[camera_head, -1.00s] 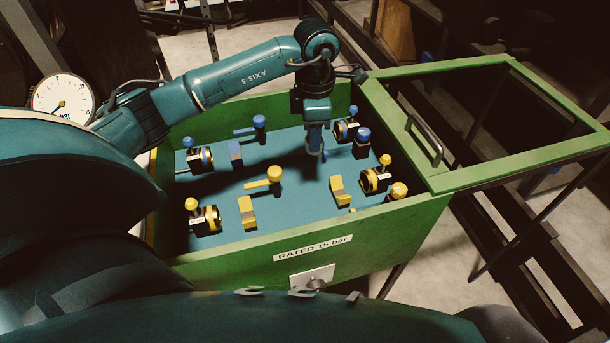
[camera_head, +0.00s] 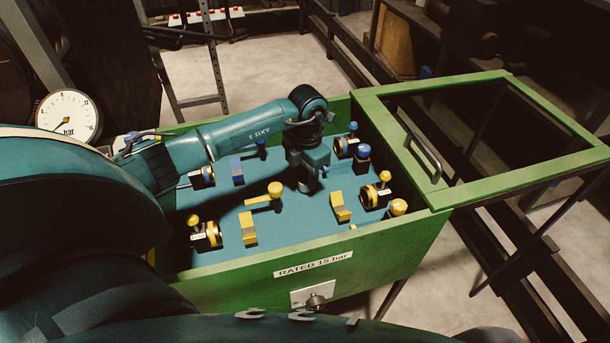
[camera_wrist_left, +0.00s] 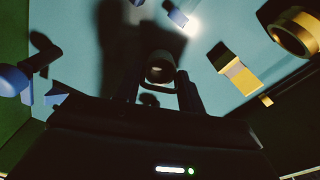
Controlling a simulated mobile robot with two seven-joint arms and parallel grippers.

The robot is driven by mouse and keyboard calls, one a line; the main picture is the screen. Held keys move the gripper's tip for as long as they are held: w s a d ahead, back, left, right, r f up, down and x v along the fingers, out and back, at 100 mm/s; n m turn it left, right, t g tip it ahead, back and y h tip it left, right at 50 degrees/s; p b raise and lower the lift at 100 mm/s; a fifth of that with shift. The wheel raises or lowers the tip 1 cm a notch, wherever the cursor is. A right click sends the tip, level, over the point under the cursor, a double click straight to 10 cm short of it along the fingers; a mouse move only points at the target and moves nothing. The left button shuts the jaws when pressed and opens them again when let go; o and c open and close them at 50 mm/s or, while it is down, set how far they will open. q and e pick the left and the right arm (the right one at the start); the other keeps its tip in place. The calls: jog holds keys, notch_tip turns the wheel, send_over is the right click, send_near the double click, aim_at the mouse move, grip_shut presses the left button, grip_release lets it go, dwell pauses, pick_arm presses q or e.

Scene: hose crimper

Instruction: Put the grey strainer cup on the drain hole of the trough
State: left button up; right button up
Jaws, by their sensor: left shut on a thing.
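The trough (camera_head: 392,248) is a green-walled box with a teal floor. My left gripper (camera_head: 306,185) is low inside it, close to the floor, right of centre. In the left wrist view, my left gripper (camera_wrist_left: 160,92) is shut on a small dark, round, hollow-ended thing (camera_wrist_left: 160,66), which looks like the strainer cup; its colour is hard to tell in shadow. In the head view the arm hides it. I cannot make out the drain hole; the floor under the gripper is hidden or shadowed. My right gripper is not in view.
Yellow-handled valves (camera_head: 206,232) and a yellow lever (camera_head: 264,196) stand around the gripper, with yellow blocks (camera_head: 341,207) and blue-handled fittings (camera_head: 362,158) close by. A green frame lid (camera_head: 490,190) with a handle extends right. A pressure gauge (camera_head: 68,117) is at left.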

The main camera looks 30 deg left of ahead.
pick_arm(q)
jog(key=shift+f, duration=0.7)
jog(key=shift+f, duration=0.15)
jog(key=o, duration=1)
jog(key=shift+r, duration=0.35)
notch_tip(320, 180, up, 12)
jog(key=shift+d+f+b, duration=0.15)
jog(key=shift+b, duration=0.5)
